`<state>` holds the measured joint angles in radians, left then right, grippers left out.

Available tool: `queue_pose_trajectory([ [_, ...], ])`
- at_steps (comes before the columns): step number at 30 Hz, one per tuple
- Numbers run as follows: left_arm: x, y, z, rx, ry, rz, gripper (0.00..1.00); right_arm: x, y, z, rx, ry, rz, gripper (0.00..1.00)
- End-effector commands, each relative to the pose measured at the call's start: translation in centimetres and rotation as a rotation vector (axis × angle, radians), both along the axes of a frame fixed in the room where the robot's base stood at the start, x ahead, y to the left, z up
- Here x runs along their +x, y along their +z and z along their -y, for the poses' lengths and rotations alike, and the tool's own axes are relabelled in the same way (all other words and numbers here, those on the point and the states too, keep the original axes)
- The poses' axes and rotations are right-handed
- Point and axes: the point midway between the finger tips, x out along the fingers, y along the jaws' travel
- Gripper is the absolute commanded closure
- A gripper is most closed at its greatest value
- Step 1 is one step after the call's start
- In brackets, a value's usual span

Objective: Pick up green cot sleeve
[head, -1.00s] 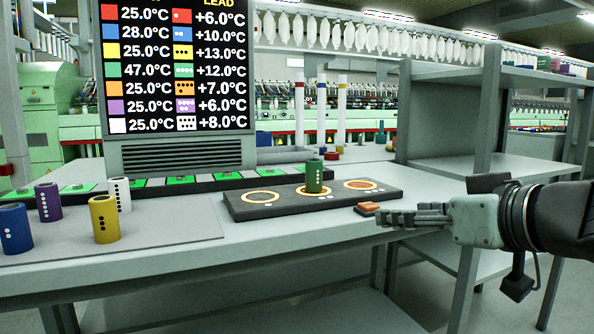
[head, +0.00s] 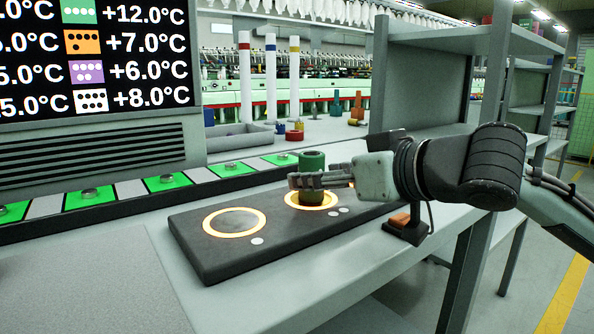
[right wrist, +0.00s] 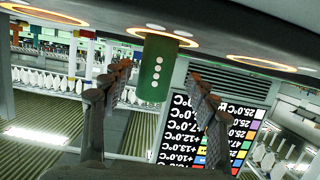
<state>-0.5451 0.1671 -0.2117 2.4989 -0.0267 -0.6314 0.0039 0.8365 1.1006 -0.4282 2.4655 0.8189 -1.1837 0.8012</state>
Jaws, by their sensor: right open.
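The green cot sleeve (head: 312,160) stands upright over a glowing ring on the dark heating plate (head: 205,262). My right gripper (head: 298,181) is at the sleeve, its fingers crossing in front of the sleeve's lower part in the head view. In the right wrist view, which is upside down, the sleeve (right wrist: 157,70) shows white dots and lies between the two spread fingers. The gripper is open; I cannot tell whether a finger touches the sleeve. My left gripper is not in view.
An empty glowing ring (head: 235,222) lies left of the sleeve. My arm hides the plate's right end. A display board (head: 95,70) stands behind, above a row of green pads (head: 90,196). Grey shelving (head: 430,85) stands at the right. The table's front left is clear.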

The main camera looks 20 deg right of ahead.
Motion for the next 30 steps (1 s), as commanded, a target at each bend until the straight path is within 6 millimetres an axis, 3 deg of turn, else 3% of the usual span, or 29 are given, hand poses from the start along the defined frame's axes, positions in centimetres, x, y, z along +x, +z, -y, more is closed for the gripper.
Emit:
queue_pose_trajectory([
  [15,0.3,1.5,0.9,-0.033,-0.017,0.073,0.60,6.3,-1.4,-1.8,0.002,0.001,-0.001,0.41],
  [24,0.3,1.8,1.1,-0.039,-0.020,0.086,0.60,6.8,-1.5,-2.0,0.000,0.001,-0.001,0.41],
  [30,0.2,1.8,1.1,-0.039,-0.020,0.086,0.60,6.8,-1.5,-2.0,0.000,0.001,-0.001,0.63],
])
